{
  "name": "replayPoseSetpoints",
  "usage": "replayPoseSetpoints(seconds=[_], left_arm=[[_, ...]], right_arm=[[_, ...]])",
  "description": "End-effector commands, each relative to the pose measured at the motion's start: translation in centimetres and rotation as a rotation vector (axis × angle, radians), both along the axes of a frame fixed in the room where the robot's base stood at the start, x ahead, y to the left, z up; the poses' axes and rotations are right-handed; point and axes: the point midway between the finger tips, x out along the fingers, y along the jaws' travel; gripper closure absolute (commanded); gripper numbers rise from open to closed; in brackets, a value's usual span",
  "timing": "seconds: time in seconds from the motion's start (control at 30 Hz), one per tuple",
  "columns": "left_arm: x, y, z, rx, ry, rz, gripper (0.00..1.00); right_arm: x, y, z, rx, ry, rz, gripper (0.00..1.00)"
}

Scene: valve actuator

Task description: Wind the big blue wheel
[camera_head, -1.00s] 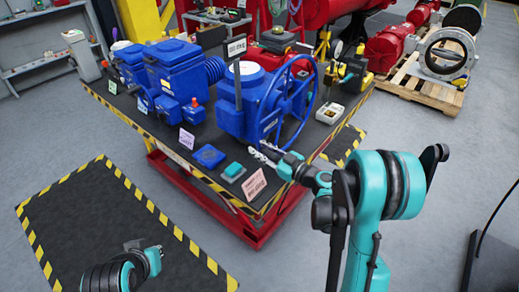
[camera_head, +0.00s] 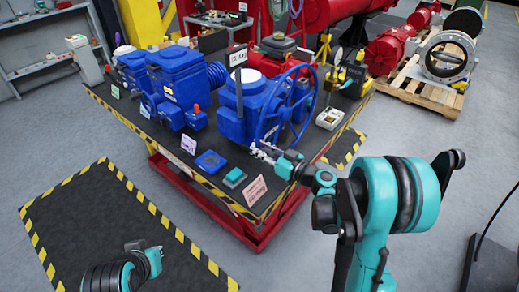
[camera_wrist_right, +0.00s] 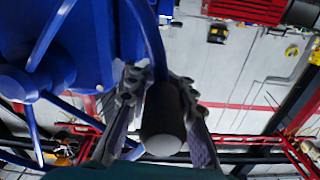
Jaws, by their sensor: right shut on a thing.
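The big blue wheel (camera_head: 311,104) stands upright on the right side of a blue valve actuator (camera_head: 232,120), near the table's right end. My right gripper (camera_head: 260,150) is at the wheel's lower front rim. In the right wrist view, the fingers of the right gripper (camera_wrist_right: 162,95) sit either side of a dark round handle (camera_wrist_right: 162,128) by the blue rim (camera_wrist_right: 150,38), and are shut on it. The wheel's hub and spokes (camera_wrist_right: 38,80) show at left there. My left gripper (camera_head: 150,250) hangs low at bottom left, away from the table; its jaws are too small to read.
The table (camera_head: 240,207) has a black-and-yellow edge. A blue pad (camera_head: 210,162), a teal-topped box (camera_head: 234,178) and a pink sign (camera_head: 256,190) lie close to my right gripper. More blue actuators (camera_head: 178,80) stand left. The floor in front is clear.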

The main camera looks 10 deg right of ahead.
Motion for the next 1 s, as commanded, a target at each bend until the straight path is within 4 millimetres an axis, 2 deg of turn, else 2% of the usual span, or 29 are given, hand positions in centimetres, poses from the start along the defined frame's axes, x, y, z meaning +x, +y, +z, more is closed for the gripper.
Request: replayPoseSetpoints(seconds=[0.03,0.1,0.4,0.7,1.0], left_arm=[[0.0,0.0,0.8,0.0,0.0,0.0,1.0],[0.0,0.0,1.4,0.0,0.0,0.0,1.0],[0.0,0.0,3.4,0.0,0.0,0.0,1.0],[0.0,0.0,4.2,0.0,0.0,0.0,1.0],[0.0,0.0,4.3,0.0,0.0,0.0,1.0]], right_arm=[[-0.2,0.3,1.2,0.031,0.023,0.006,1.0],[-0.2,0.3,2.2,0.075,0.058,0.006,1.0],[-0.1,0.1,5.7,0.214,0.165,0.007,1.0],[0.2,-0.2,7.3,0.211,0.162,0.005,1.0],[0.3,-0.3,7.4,0.209,0.161,0.004,1.0]])
